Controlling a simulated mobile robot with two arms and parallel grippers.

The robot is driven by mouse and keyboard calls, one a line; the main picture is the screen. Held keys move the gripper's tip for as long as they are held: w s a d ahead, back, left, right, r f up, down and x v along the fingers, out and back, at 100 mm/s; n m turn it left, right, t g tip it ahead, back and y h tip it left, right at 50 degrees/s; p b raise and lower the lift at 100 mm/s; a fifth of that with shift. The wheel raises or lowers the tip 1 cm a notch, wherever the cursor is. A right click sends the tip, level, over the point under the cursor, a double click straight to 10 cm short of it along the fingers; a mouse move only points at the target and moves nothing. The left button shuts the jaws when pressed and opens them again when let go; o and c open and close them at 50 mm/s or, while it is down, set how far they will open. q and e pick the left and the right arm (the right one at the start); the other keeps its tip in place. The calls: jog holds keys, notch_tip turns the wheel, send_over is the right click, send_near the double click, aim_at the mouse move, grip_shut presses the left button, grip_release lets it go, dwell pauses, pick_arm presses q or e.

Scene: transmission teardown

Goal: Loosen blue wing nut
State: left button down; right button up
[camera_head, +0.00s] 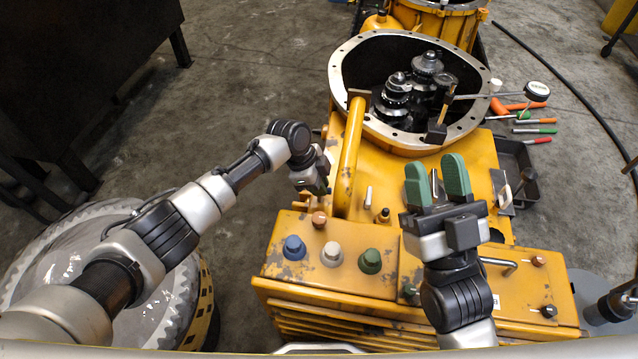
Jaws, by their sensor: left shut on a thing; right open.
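A round blue knob (294,247) stands on the left part of the yellow housing top. It is the only blue piece I can make out, and I cannot see wings on it. My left gripper (318,184) is above and beyond the blue knob, apart from it, at the left edge of the yellow housing (385,270). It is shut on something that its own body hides. My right gripper (437,181) is open and empty, its two green fingertips pointing away over the housing, right of the blue knob.
A white knob (332,254) and a green knob (370,261) stand right of the blue one. The open round casing (340,70) with dark gears (398,90) lies beyond. Tools with green and orange handles (535,131) lie at right.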

pick_arm(q)
jog(key=c, duration=1.1)
grip_release()
jog(key=shift+c, duration=0.2)
jog(key=shift+r, duration=0.1)
jog(key=shift+r, duration=0.15)
jog(key=shift+a+r, duration=0.2)
jog(key=shift+r, duration=0.1)
jog(key=p+v, duration=0.2)
jog(key=v, duration=0.2)
jog(key=shift+r, duration=0.3)
jog(key=shift+p+v, duration=0.95)
jog(key=shift+v, duration=1.65)
pick_arm(e)
notch_tip(320, 180, down, 11)
jog(key=w+d+g+h, duration=0.1)
jog(key=w+g+h, duration=0.1)
jog(key=g, duration=0.8)
jog(key=shift+d+h, duration=0.25)
jog(key=shift+h, duration=0.45)
pick_arm(q)
jog(key=shift+f, duration=0.1)
pick_arm(e)
jog(key=shift+s+r, duration=0.1)
